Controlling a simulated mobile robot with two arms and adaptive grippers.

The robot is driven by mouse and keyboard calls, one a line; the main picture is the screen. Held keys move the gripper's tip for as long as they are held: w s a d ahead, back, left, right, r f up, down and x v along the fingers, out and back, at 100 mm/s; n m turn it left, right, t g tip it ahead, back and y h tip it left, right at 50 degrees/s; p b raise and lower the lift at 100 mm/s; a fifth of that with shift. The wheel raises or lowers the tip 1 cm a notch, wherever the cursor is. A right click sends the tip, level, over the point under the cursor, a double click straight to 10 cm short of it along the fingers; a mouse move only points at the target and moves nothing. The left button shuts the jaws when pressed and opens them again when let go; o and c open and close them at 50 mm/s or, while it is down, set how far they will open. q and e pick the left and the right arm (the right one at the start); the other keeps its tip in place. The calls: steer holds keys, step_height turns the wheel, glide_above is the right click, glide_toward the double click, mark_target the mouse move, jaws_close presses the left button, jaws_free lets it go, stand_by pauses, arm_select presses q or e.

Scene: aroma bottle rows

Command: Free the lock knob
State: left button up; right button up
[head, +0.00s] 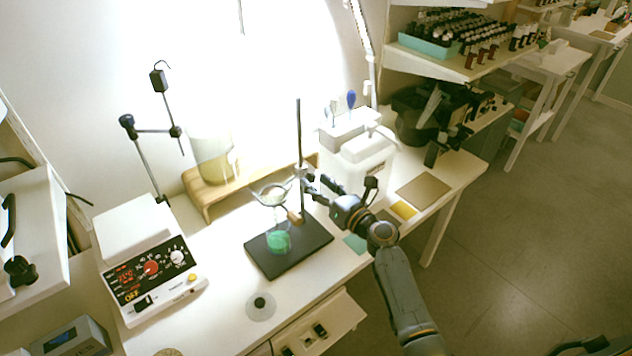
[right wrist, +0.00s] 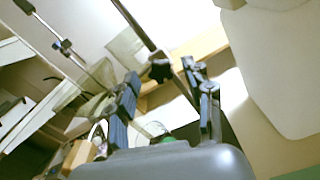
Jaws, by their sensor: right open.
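The dark lock knob (right wrist: 160,70) shows in the right wrist view, beside the slanted metal stand rod (right wrist: 133,22). In the head view the rod (head: 299,130) rises upright from a black stand base (head: 310,238). My right gripper (head: 312,184) is close to the rod's right side at clamp height. In the right wrist view the right gripper (right wrist: 166,88) is open, and the knob appears between its fingertips. I cannot tell whether a finger touches it. A flask with green liquid (head: 278,240) stands on the base, below glassware (head: 270,193) at the rod. My left gripper is not in view.
A hotplate (head: 150,260) with its own rod and clamp stands left. A wooden riser (head: 208,208) carries a glass beaker behind the stand. A white container (head: 365,165) is close to the right of my gripper. A small disc (head: 261,306) lies in front.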

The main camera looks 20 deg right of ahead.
steer(key=shift+w+a, duration=0.2)
steer(key=shift+w, duration=0.3)
jaws_close()
